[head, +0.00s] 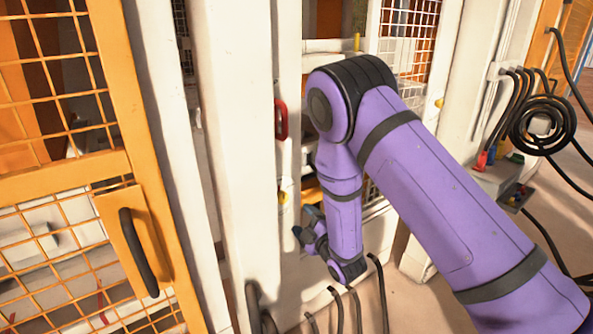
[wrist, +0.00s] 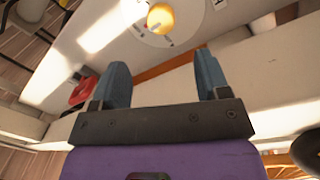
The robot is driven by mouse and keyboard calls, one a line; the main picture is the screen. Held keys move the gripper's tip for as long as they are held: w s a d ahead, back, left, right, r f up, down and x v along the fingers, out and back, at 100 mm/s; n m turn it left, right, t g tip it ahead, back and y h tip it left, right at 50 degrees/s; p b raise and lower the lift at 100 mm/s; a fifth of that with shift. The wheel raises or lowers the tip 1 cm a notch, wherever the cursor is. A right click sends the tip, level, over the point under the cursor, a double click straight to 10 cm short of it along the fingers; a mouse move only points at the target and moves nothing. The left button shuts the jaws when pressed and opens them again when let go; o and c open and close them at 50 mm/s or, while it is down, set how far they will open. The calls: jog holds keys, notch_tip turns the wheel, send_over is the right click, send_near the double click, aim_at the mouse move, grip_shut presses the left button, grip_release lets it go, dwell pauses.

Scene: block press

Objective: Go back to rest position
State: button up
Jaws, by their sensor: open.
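My gripper (wrist: 163,85) shows in the wrist view with its two blue-grey fingers apart and nothing between them. In the head view my purple arm reaches down and left, and the gripper end (head: 308,235) is partly hidden by my own wrist. It is in front of the white machine frame, low down. A yellow round button (wrist: 160,18) on a pale round plate lies beyond the fingertips in the wrist view, apart from them.
An orange mesh door (head: 118,130) with a black handle (head: 138,252) stands at the left. A red handle (head: 281,120) is on the white post. Black cables (head: 345,305) rise below my gripper, and a coiled black cable (head: 543,122) hangs at the right.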

jog(key=w+d+r+m+g+h, duration=0.1)
jog(key=w+d+r+m+h, duration=0.15)
jog(key=r, duration=0.35)
jog(key=w+d+r+m+h, duration=0.1)
jog(key=d+r+m+h, duration=0.1)
jog(key=d+r+m, duration=0.3)
jog(key=s+d+r+m+g+h, duration=0.1)
jog(key=s+d+r, duration=0.25)
jog(key=r, duration=0.25)
jog(key=s+d+r+m+g+h, duration=0.2)
jog(key=d+r, duration=0.2)
jog(key=r, duration=0.2)
jog(key=s+d+r+m+g+h, duration=0.15)
jog(key=s+d+r, duration=0.25)
jog(key=s, duration=0.4)
jog(key=s+d+r+m+g, duration=0.2)
jog(key=s+d+r+m, duration=0.15)
jog(key=s, duration=0.45)
jog(key=s+d+r+m+g, duration=0.1)
jog(key=s+d+m, duration=0.1)
jog(key=s, duration=0.7)
jog(key=s+d+r+m+g+h, duration=0.1)
jog(key=s+d+g, duration=0.1)
jog(key=s, duration=0.7)
jog(key=shift+m, duration=0.35)
jog(key=shift+w+a+g, duration=0.1)
jog(key=shift+g, duration=0.15)
